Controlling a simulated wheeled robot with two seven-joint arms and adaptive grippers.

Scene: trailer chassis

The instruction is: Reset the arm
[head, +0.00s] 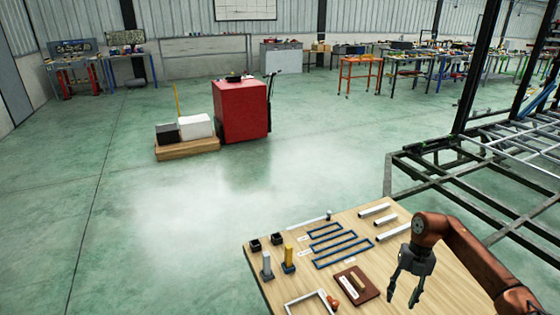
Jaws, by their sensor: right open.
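My right arm (470,252) is brown and comes in from the lower right over the wooden table. Its grey right gripper (404,296) points down with its fingers apart, open and empty. It hangs at the table's right part, to the right of a dark brown board (357,287). I cannot tell its exact height above the tabletop. My left gripper and left arm are not in view.
The wooden table (433,293) holds blue frames (343,254), silver bars (393,231), upright grey and yellow pieces, small black boxes and a white frame (306,303). A dark metal chassis (440,172) stands at the right. A red cabinet (240,112) stands farther back. Green floor is open at left.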

